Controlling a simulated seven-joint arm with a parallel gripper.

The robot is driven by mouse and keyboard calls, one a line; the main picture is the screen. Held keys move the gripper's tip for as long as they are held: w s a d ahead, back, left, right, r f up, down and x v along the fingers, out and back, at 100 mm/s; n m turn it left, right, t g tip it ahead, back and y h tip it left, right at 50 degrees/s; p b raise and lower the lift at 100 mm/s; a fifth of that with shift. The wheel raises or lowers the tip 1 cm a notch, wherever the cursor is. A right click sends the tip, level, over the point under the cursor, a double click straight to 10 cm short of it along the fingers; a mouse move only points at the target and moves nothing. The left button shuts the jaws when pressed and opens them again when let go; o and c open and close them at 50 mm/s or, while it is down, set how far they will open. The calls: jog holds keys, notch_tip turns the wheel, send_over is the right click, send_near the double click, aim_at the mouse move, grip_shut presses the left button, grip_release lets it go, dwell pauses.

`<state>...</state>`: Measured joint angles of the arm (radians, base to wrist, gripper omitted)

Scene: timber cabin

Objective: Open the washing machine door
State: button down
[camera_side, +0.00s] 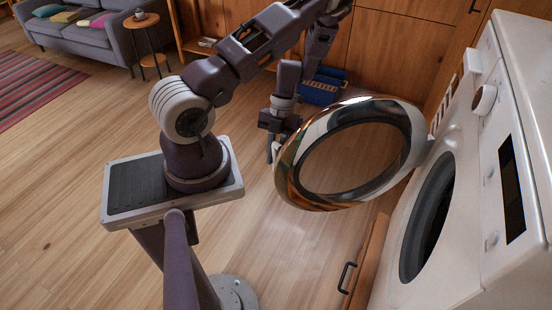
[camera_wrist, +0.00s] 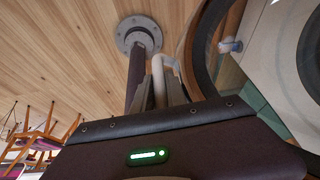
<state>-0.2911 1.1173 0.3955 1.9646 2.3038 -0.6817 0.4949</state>
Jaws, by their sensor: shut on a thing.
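The washing machine (camera_side: 470,200) stands at the right in the side view, its dark round opening (camera_side: 428,222) uncovered. Its round door (camera_side: 287,182), with a shiny chrome rim and a see-through middle, stands swung well out from the front. My gripper (camera_side: 271,150) is at the door's outer left edge. In the wrist view my gripper (camera_wrist: 162,92) is shut on a pale curved door handle (camera_wrist: 168,64), partly hidden between the fingers. The door rim (camera_wrist: 190,50) shows beside it, with the machine's opening (camera_wrist: 313,50) at the far right.
A wooden drawer or cabinet front with a black handle (camera_side: 346,277) is low beside the machine. A blue crate (camera_side: 322,88) sits on the floor behind my gripper. A sofa (camera_side: 85,35) and small round table (camera_side: 141,22) are far left. The wooden floor between is clear.

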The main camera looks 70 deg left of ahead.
jog(key=c, duration=1.6)
grip_release()
jog(key=v, duration=0.7)
